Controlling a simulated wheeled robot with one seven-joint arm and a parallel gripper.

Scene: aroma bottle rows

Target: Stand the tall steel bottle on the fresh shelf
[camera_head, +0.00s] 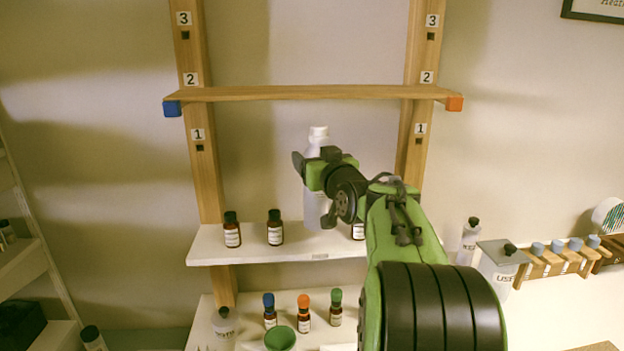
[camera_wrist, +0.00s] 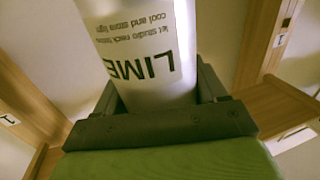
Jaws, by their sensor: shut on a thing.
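A tall pale bottle (camera_head: 317,206) with a white cap is upright in my gripper (camera_head: 322,172). In the wrist view my gripper (camera_wrist: 158,100) is shut around the bottle (camera_wrist: 145,50), whose label reads LIME, seen upside down. Its body looks silvery white; I cannot tell for sure that it is steel. In the head view its base is over or on the white middle shelf (camera_head: 275,252); I cannot tell if it touches. The wooden shelf (camera_head: 305,93) at the 2 marks is empty. No shelf name is readable, so I cannot tell which is the fresh shelf.
Brown bottles (camera_head: 232,232) and (camera_head: 275,230) stand left on the white shelf; another (camera_head: 358,231) is partly hidden by my arm. The wooden shelf overhangs above the held bottle. Below stand colour-capped bottles (camera_head: 304,314) and a green cup (camera_head: 280,339).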

